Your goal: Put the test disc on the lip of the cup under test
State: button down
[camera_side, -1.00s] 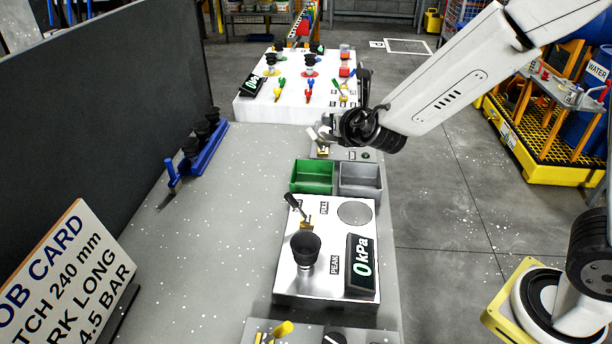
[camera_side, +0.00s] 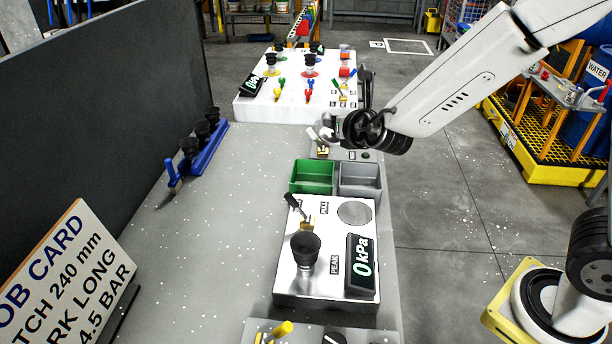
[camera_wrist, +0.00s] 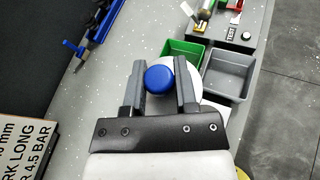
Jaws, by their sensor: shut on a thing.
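My gripper (camera_wrist: 160,64) is shut on the blue knob of the test disc (camera_wrist: 160,79). The disc's pale round plate (camera_wrist: 194,76) shows behind the right finger; the rest of it is hidden. In the side view, my dark wrist blocks a clear sight of the fingers and the disc. The cup under test, taken as the black suction cup (camera_side: 306,248), stands upright on the white test panel (camera_side: 327,285) with its lip up and nothing on it. My wrist is well beyond this cup, past the bins.
A green bin (camera_side: 312,178) and a grey bin (camera_side: 360,180) stand behind the panel. A 0 kPa display (camera_side: 361,265) and a lever (camera_side: 296,207) are close to the cup. A blue rack of cups (camera_side: 203,152) stands left; the bench between is clear.

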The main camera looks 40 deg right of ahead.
jog(key=w+a+f, duration=0.2)
jog(key=a+f, duration=0.3)
jog(key=a, duration=0.2)
jog(key=w+a+f+y, duration=0.1)
jog(key=w+a+f, duration=0.1)
jog(key=a+f, duration=0.3)
jog(key=w+a+f+n, duration=0.1)
jog(key=w+a+f, duration=0.2)
jog(key=a, duration=0.8)
jog(key=shift+a+f, duration=0.25)
jog(key=shift+f, duration=0.65)
jog(key=shift+f, duration=0.1)
send_over(237, 249)
jog(key=shift+f, duration=3)
jog(key=shift+f, duration=1.9)
jog(key=shift+f, duration=0.1)
